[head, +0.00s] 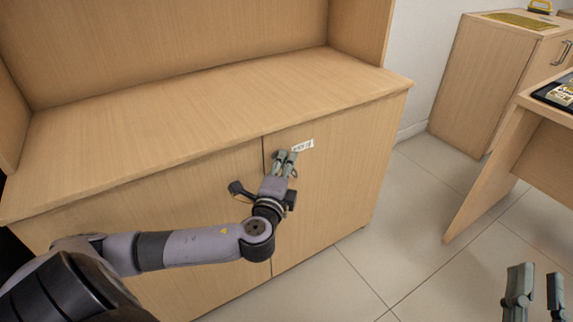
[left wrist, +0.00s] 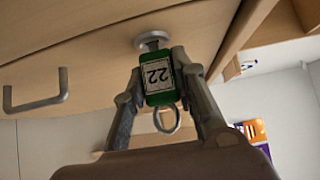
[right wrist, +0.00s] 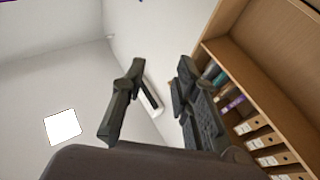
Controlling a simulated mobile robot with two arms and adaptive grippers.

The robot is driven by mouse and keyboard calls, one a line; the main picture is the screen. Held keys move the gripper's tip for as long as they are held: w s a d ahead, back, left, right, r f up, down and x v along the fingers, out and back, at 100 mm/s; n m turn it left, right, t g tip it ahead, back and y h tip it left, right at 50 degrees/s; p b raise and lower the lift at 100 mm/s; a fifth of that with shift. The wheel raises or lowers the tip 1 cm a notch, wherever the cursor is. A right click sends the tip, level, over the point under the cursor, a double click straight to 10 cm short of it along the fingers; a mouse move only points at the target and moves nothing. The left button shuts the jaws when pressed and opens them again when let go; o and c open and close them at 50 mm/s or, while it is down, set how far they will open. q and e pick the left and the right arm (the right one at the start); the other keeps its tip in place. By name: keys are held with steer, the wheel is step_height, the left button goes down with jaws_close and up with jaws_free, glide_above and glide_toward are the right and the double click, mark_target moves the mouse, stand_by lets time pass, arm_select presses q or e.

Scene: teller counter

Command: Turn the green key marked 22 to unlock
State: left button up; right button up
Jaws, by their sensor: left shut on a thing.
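The green key (left wrist: 161,82) carries a white tag reading 22, which appears upside down in the left wrist view. Its shaft end meets a round metal lock (left wrist: 152,41) on the wooden cabinet door (head: 325,185). My left gripper (left wrist: 158,75) is shut on the key, one finger on each side of its head. A metal ring (left wrist: 167,121) shows at the key's end. In the head view my left gripper (head: 284,163) is at the upper part of the door and hides the key. My right gripper (head: 533,288) is open and empty, above the floor at lower right.
A metal bar handle (left wrist: 36,99) shows in the left wrist view. A desk (head: 510,150) stands at right; floor between it and the cabinet is clear.

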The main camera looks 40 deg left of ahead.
step_height(320, 180, down, 11)
steer(key=d+g+h+p, duration=0.1)
steer(key=g+h+p, duration=0.1)
steer(key=g, duration=0.4)
steer(key=shift+d+p, duration=0.25)
steer(key=shift+p, duration=0.05)
stand_by(2.3)
